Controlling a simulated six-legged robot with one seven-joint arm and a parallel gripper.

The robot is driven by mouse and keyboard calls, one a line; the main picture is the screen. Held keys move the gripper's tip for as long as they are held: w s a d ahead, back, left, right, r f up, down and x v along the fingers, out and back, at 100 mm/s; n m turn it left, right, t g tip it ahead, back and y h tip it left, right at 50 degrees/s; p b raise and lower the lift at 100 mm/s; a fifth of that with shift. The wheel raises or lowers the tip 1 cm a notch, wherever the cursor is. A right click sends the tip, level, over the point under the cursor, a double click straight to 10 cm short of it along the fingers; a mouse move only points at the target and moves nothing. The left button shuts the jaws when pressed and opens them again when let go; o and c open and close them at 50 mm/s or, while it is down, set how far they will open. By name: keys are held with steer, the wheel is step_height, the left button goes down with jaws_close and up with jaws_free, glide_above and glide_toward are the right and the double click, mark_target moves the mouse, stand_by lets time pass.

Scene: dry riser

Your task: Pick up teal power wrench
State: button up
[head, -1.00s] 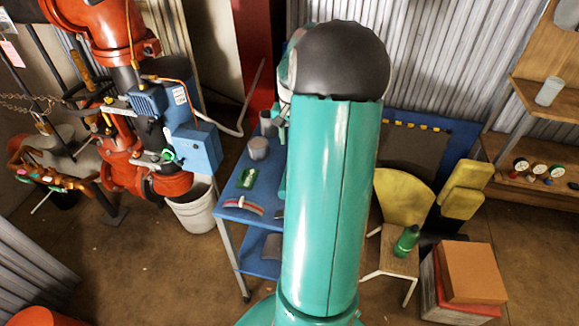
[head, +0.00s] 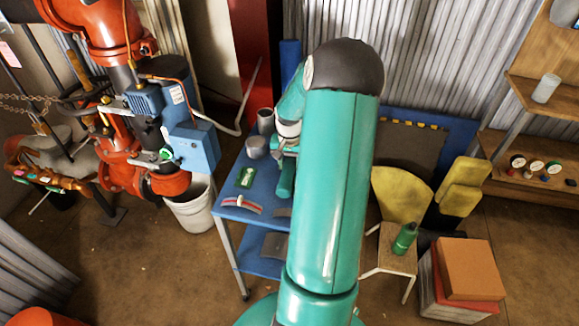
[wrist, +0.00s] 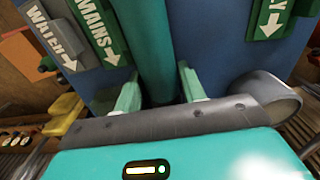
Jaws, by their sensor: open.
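A dark teal cylinder, which looks like the teal power wrench (wrist: 150,40), runs from the top of the wrist view down between my fingers, over a blue surface. My gripper (wrist: 159,80) is open, with one pale green finger on each side of the cylinder. I cannot tell whether either finger touches it. The cylinder's lower end is hidden behind my gripper's grey front edge. In the head view my arm hides much of the blue cart's right side, and I cannot make out the wrench clearly there.
The blue cart (head: 229,208) bears grey cups (head: 256,147), a green item (head: 245,177) and a curved red-and-white item (head: 241,203). Lettered tags (wrist: 97,32) lie near the fingers. A yellow chair (head: 398,195) with a green bottle (head: 404,238) and stacked boxes (head: 468,268) stand right.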

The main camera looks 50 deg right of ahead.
jaws_close()
steer(key=shift+r, duration=0.2)
